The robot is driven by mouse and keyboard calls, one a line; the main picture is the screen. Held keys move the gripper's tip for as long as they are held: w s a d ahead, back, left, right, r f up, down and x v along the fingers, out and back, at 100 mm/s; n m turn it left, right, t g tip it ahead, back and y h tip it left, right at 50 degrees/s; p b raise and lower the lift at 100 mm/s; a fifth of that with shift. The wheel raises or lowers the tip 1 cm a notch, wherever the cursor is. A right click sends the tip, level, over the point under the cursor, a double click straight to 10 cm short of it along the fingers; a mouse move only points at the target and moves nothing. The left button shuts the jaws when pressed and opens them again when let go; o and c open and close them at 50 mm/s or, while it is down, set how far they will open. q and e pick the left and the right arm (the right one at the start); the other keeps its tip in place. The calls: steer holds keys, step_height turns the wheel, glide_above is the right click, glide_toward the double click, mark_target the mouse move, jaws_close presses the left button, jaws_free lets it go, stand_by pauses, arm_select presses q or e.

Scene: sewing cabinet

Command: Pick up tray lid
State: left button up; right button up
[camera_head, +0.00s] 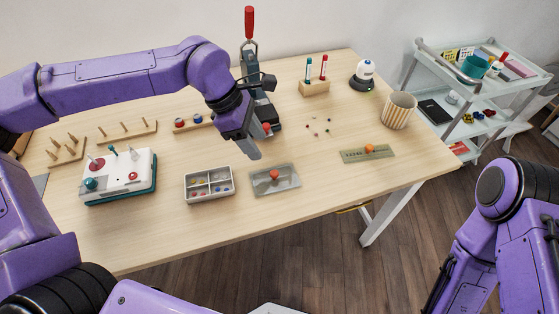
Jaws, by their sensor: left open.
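The tray lid (290,184) is a flat grey translucent plate with a red-orange knob (274,175) on top. It lies on the table just right of the white compartment tray (208,197), which is uncovered and holds small coloured pieces. My left gripper (257,150) is above the table, behind and slightly left of the lid, pointing down. It is open and apart from the knob. My right arm comes in at the right edge, off the table, and its gripper does not show.
A red-handled clamp device (249,45) stands behind my left gripper. A white and teal box (118,178) and peg racks are at left. A plate with an orange knob (353,156), a striped cup (398,110) and small beads are at right. A white cart (455,75) stands beyond.

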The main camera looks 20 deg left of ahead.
mark_target(274, 173)
arm_select(q)
steer(key=x, duration=0.6)
steer(key=s+x, duration=0.1)
steer(key=x, duration=0.2)
steer(key=shift+d+f, duration=0.2)
steer(key=shift+f, duration=0.1)
jaws_close()
